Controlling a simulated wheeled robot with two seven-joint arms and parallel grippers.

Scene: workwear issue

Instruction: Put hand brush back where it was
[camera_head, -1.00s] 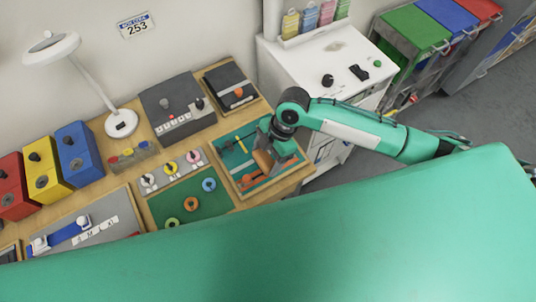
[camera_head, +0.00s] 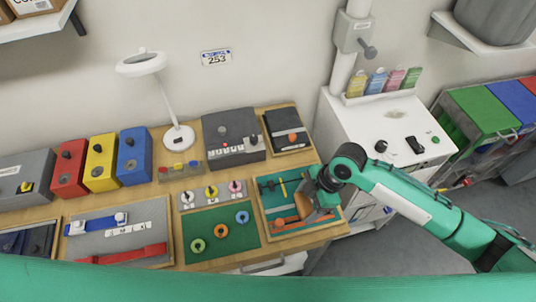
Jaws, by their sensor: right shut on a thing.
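My right gripper (camera_head: 314,203) is over the shallow wooden tray with a teal bottom (camera_head: 262,213) at the right end of the workbench. Its jaws are shut on an orange-brown thing (camera_head: 303,206), which looks like the hand brush. The gripper hides part of it, and I cannot tell whether it touches the tray bottom. A yellow tool (camera_head: 283,188) and an orange item (camera_head: 281,222) lie in the same tray. My left gripper is not in view.
Left of the tray is a green board with coloured rings (camera_head: 218,241). Behind are a grey control box (camera_head: 228,152) and a dark tray (camera_head: 287,141). A white lamp (camera_head: 178,136) stands further left. A white cabinet (camera_head: 380,122) stands to the right.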

